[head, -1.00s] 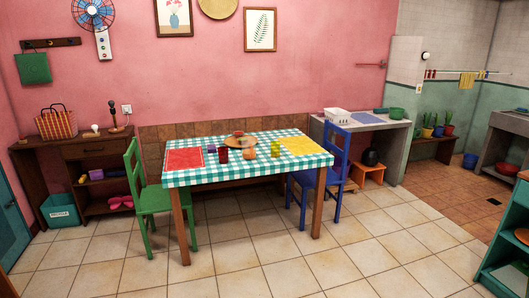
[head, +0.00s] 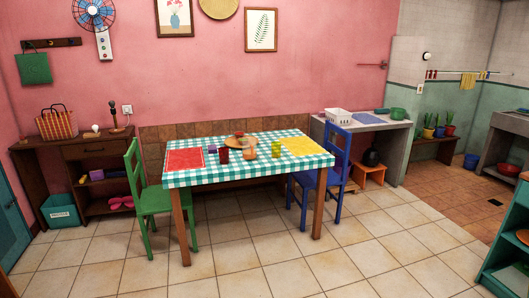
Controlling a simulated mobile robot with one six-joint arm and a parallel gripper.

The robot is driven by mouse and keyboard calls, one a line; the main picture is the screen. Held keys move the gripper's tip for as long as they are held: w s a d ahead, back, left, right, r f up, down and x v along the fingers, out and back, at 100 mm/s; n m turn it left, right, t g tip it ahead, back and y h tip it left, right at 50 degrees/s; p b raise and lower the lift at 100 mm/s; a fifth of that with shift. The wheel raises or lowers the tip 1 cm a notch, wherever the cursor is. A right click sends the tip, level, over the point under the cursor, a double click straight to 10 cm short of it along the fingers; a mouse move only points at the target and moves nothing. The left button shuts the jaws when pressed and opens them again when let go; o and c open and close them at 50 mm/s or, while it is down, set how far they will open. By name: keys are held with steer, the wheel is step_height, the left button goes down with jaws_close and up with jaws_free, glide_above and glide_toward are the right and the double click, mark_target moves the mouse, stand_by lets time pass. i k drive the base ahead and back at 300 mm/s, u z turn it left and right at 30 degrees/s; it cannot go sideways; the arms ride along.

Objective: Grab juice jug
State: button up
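No thing in the head view shows clearly as a juice jug. A small orange item (head: 249,152) stands on the checked tablecloth of the table (head: 215,176), near its middle; it is too small to tell whether it is a jug. A dark red cup (head: 223,156) stands to its left and a green glass (head: 275,149) to its right. A round wooden board (head: 233,142) lies just behind it. My gripper is not in view.
A green chair (head: 150,205) stands at the table's left and a blue chair (head: 322,180) at its right. A grey counter (head: 362,128) is behind on the right. A teal shelf (head: 508,250) is cut off at the right edge. The tiled floor in front is clear.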

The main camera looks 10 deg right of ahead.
mark_target(249, 144)
steer(key=z, duration=4.3)
steer(key=i, duration=0.1)
steer(key=u, duration=3)
steer(key=i, duration=3.6)
steer(key=z, duration=0.05)
